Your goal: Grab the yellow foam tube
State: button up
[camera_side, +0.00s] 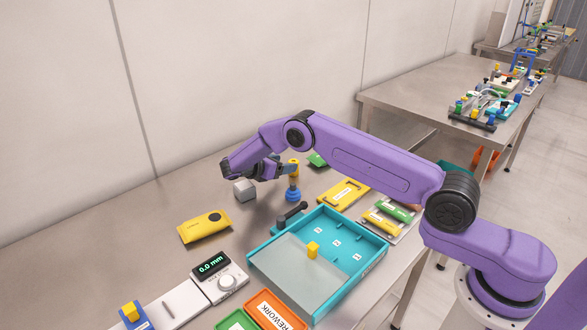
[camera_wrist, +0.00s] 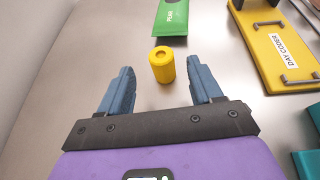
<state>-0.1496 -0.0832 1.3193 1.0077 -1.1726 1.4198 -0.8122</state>
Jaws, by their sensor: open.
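In the wrist view my gripper (camera_wrist: 160,65) is open. The tube shows between the blue fingertips, with gaps on both sides; how far it reaches between them is hard to tell.
A green piece (camera_wrist: 171,17) and a yellow handled board (camera_wrist: 275,45) are nearby.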

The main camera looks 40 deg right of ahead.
aim_at(297, 161)
jog(key=shift+x, duration=3.75)
jog(key=shift+s+r, duration=0.1)
jog(key=shift+r, duration=0.05)
jog(key=c, duration=1.1)
